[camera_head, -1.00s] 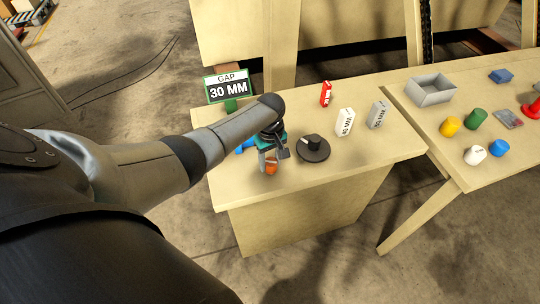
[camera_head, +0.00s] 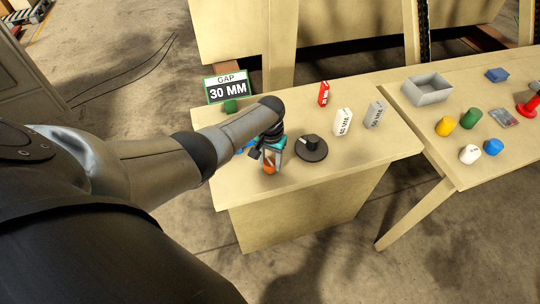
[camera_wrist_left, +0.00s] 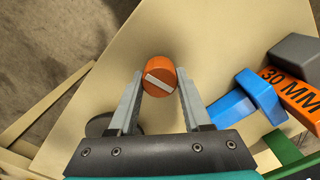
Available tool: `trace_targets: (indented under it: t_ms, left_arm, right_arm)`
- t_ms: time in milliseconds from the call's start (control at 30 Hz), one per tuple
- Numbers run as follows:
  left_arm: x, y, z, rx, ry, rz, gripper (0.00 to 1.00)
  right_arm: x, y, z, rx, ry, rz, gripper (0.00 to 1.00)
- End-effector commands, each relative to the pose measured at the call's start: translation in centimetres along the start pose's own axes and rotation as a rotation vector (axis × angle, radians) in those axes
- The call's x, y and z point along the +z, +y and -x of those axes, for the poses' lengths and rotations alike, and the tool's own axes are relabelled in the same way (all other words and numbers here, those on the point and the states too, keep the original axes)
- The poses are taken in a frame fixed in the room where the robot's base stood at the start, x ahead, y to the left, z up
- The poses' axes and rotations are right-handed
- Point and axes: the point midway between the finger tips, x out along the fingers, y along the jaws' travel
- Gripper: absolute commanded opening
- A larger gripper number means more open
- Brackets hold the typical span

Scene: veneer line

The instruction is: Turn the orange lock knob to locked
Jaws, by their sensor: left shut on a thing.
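The orange lock knob (camera_head: 269,169) is on the near part of the pale table, below my left gripper (camera_head: 270,160). In the left wrist view, the orange knob (camera_wrist_left: 159,77) sits between the fingertips of my left gripper (camera_wrist_left: 160,82), one on each side, shut on it. A pale line crosses the knob's top on a slant. In the head view the gripper hides much of the knob. No lock markings can be read. My right gripper is not in view.
A black dial (camera_head: 311,149) is close to the right of the gripper. Red (camera_head: 324,93), white (camera_head: 343,122) and grey (camera_head: 375,114) blocks stand behind it. A "GAP 30 MM" sign (camera_head: 228,87) stands at the back left. A grey tray (camera_head: 428,90) is on the right table.

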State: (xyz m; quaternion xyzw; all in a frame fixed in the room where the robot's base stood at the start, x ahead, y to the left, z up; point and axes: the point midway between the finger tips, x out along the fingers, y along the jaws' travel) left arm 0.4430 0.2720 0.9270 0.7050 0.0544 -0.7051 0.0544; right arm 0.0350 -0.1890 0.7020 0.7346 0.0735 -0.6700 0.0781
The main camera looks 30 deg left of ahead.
Motion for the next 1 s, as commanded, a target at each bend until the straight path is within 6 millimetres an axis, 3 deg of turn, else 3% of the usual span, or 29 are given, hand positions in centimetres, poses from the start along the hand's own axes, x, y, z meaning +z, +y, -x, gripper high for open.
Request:
trace_targets:
  t_ms: [400, 933, 967, 1000]
  left_arm:
    - [0.13, 0.11, -0.09, 0.001, -0.003, -0.181, 0.00]
    - [0.12, 0.12, -0.09, 0.001, -0.003, -0.207, 0.00]
    - [0.12, 0.12, -0.09, 0.001, -0.003, -0.206, 0.50]
    - [0.12, 0.12, -0.09, 0.001, -0.003, -0.207, 0.54]
  right_arm:
    - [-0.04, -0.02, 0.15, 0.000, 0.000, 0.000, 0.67]
    - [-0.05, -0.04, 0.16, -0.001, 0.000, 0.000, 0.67]
    - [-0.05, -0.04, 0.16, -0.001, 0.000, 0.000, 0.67]
    - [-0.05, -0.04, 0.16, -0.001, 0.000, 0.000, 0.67]
